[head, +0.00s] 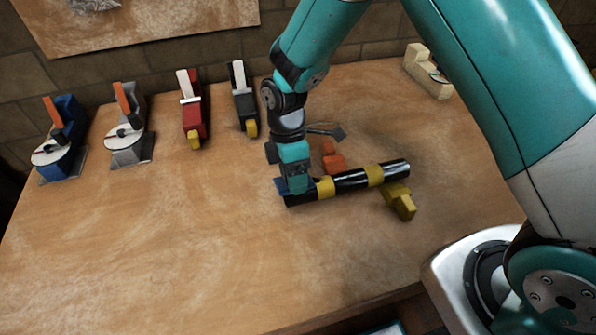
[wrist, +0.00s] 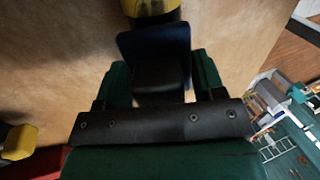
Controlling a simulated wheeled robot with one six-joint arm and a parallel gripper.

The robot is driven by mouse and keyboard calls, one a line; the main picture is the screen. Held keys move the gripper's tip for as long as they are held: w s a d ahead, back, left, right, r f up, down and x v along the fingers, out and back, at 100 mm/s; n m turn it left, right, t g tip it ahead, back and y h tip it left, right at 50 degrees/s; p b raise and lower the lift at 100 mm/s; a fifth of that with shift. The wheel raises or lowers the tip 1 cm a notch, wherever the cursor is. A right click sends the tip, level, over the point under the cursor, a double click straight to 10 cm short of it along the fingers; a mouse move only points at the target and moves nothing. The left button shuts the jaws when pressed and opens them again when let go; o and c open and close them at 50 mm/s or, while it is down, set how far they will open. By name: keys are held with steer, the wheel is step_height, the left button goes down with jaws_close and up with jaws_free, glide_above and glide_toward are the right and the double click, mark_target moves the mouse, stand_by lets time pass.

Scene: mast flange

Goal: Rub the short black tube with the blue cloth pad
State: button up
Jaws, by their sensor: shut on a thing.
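The short black tube (head: 348,182), with yellow bands, lies slanted on the wooden bench, its right end farther back. My gripper (head: 294,182) points down at the tube's left end. It is shut on the blue cloth pad (head: 281,187), of which only a blue edge shows in the head view. In the wrist view the dark blue pad (wrist: 155,45) sits between my fingers (wrist: 160,82), close to a yellow and black part at the top edge. Whether the pad touches the tube is hidden by my gripper.
A yellow block (head: 400,202) stands at the tube's right end, and an orange piece (head: 334,160) is behind it. Blue (head: 62,140), grey (head: 128,140), red (head: 193,115) and black (head: 244,100) tools stand along the back. The bench's front left is clear.

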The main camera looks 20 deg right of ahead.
mark_target(330, 178)
steer(key=shift+d, duration=2.15)
steer(key=shift+s+d+f+p, duration=0.1)
steer(key=shift+d+p, duration=0.3)
steer(key=shift+d, duration=1.5)
steer(key=p+v, duration=0.4)
steer(key=v, duration=0.2)
steer(key=p+v, duration=0.2)
steer(key=v, duration=0.1)
steer(key=shift+p, duration=0.4)
